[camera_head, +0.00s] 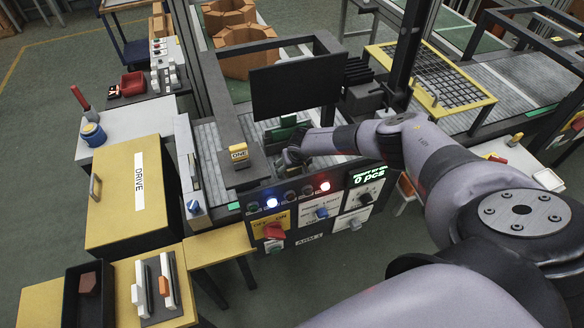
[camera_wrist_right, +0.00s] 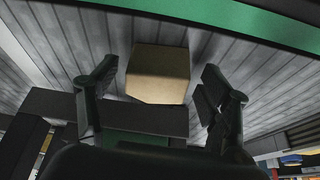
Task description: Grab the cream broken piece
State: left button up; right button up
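The cream broken piece (camera_wrist_right: 158,75) shows in the right wrist view as a tan block with an uneven lower edge, on a grey slatted surface (camera_wrist_right: 240,55). My right gripper (camera_wrist_right: 158,84) is open. Its two dark fingers stand on either side of the piece, with a visible gap on each side. In the head view my right gripper (camera_head: 293,154) is low over the conveyor behind the control panel. I cannot make out the piece there. My left gripper is not in view.
A control panel (camera_head: 318,210) with lit buttons stands in front of my right gripper. A dark monitor (camera_head: 298,86) is just behind it. A yellow block marked ONE (camera_head: 238,154) sits to the left on a dark rail. A yellow DRIVE cabinet (camera_head: 130,190) stands further left.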

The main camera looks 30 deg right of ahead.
jog(key=c, duration=1.1)
jog(key=shift+r, duration=0.2)
